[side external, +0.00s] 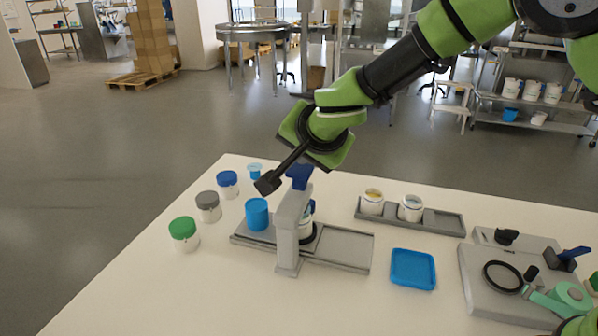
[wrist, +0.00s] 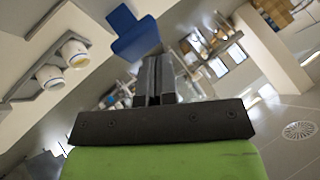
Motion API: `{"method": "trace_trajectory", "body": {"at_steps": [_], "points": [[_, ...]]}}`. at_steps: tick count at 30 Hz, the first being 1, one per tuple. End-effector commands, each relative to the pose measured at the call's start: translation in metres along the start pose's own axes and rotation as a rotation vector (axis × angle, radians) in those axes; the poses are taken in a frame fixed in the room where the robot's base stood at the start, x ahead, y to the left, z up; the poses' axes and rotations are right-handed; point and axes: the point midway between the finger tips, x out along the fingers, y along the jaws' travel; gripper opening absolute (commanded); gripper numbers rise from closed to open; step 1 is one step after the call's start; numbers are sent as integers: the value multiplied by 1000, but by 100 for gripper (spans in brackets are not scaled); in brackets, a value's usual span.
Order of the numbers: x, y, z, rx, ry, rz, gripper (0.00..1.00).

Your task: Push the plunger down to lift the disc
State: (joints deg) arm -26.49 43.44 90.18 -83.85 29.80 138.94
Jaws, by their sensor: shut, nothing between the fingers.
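The blue plunger (side external: 299,174) stands at the top of a grey upright press (side external: 290,235). Its blue top also shows in the wrist view (wrist: 134,33), just beyond my fingers. A white jar (side external: 306,230) stands behind the upright, partly hidden by it, with a dark ring around its foot. I cannot make out the disc. My gripper (side external: 267,184) is shut and empty, with its dark fingers pointing down left. In the side view its tip is left of the plunger, at about its height, with a gap between. The shut fingers also show in the wrist view (wrist: 155,75).
A blue cup (side external: 257,214) stands at the left end of the press's grey base (side external: 345,250). Jars with green (side external: 183,227), grey (side external: 207,198) and blue (side external: 228,178) lids stand left. A rack (side external: 440,222) with two white jars is behind right. A blue tray (side external: 413,269) lies right.

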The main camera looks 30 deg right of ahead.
Motion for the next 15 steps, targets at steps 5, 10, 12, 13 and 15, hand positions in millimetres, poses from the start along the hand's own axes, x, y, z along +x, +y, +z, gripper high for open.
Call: {"method": "trace_trajectory", "body": {"at_steps": [5, 10, 12, 13, 15], "points": [[-7, -5, -5, 1, -1, -2, 0], [-8, -6, -5, 0, -2, 0, 0], [-8, -6, -5, 0, -2, 0, 0], [-8, -6, -5, 0, -2, 0, 0], [-8, -6, -5, 0, -2, -1, 0]]}}
